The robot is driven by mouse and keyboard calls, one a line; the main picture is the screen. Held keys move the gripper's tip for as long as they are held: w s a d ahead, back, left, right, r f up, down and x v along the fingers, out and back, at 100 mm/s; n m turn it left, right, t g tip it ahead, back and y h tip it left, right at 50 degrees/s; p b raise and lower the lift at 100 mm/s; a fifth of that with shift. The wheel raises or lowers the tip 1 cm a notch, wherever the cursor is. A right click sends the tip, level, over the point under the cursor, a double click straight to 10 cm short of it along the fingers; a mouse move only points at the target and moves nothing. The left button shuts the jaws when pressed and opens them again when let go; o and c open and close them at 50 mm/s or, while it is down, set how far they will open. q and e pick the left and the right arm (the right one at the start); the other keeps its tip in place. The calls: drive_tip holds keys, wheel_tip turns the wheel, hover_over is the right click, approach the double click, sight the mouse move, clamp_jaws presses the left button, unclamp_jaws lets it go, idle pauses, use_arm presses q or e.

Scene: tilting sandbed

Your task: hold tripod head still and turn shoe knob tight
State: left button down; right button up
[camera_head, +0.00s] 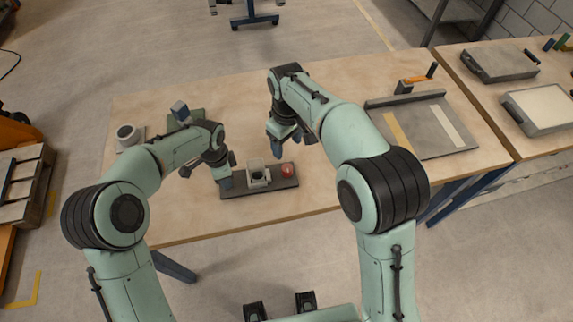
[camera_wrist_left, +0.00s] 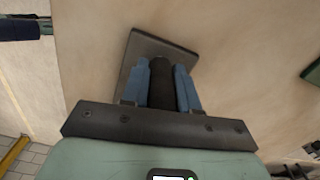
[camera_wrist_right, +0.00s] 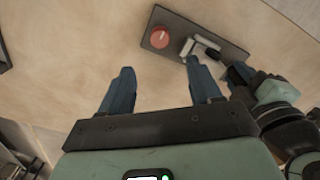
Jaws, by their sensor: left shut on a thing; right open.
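The tripod head (camera_head: 257,172) shows as a light grey block on a dark base plate (camera_head: 232,193) near the table's front edge. A red round knob (camera_head: 287,171), seemingly the shoe knob, sits right of the block. It also shows in the right wrist view (camera_wrist_right: 160,37), beside the grey block (camera_wrist_right: 207,46). My left gripper (camera_head: 225,182) is at the plate's left end. In the left wrist view its blue fingers (camera_wrist_left: 161,66) are shut on a dark cylindrical part (camera_wrist_left: 161,86), seemingly the tripod head's handle. My right gripper (camera_head: 290,144) is open, empty, above and behind the plate, apart from the knob.
A grey tray (camera_head: 440,148) with yellow and white strips lies at the table's right. A second table on the right holds flat boxes (camera_head: 502,62). Bare wood surrounds the plate.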

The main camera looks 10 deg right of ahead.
sight(287, 168)
wheel_tip(287, 168, down, 12)
drive_tip(key=shift+r, duration=0.1)
idle(0.4)
drive_tip(key=c, duration=1.1)
